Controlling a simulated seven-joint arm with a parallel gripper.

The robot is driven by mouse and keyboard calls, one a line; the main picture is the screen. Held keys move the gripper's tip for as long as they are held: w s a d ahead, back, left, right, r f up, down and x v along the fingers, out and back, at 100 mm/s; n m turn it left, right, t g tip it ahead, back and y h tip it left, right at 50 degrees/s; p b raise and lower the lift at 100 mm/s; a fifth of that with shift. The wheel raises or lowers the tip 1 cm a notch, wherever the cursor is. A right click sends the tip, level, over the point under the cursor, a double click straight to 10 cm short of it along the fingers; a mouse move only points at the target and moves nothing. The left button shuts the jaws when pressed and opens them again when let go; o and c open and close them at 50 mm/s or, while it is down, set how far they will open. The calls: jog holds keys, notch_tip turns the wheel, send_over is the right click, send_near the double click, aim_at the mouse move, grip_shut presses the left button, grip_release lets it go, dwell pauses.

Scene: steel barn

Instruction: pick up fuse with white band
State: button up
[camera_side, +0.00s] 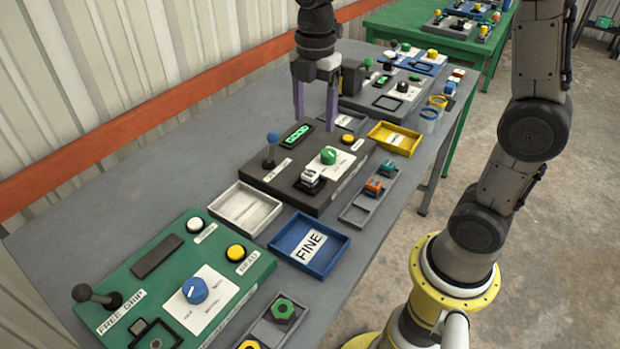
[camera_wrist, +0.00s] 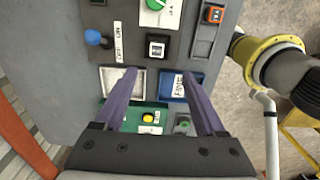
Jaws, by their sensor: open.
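A small block with a white band, which looks like the fuse (camera_side: 312,177), sits in the dark grey panel (camera_side: 262,176) in front of the green dial. It also shows in the wrist view (camera_wrist: 158,47) as a dark block with a white face, ahead of the fingertips. My gripper (camera_side: 315,118) is open and empty, above the far part of the dark panel in the side view. Its two purple fingers point down, apart from everything. In the wrist view the gripper (camera_wrist: 159,73) spans the gap between the white and blue trays.
A grey rack (camera_side: 358,215) beside the panel holds an orange block (camera_side: 374,186) and a teal block (camera_side: 388,168). A blue-knobbed lever (camera_side: 270,150) stands up from the panel. White (camera_side: 225,208), blue (camera_side: 330,268) and yellow (camera_side: 410,143) trays lie around it. A green panel (camera_side: 150,262) is nearer.

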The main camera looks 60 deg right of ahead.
send_over(311, 172)
jog(key=f, duration=0.8)
jog(key=shift+s+d, duration=0.1)
jog(key=shift+s, duration=0.25)
jog(key=shift+w+f, duration=0.2)
jog(key=shift+f, duration=1.25)
jog(key=shift+w+f, duration=0.15)
jog(key=shift+f, duration=1.3)
grip_shut()
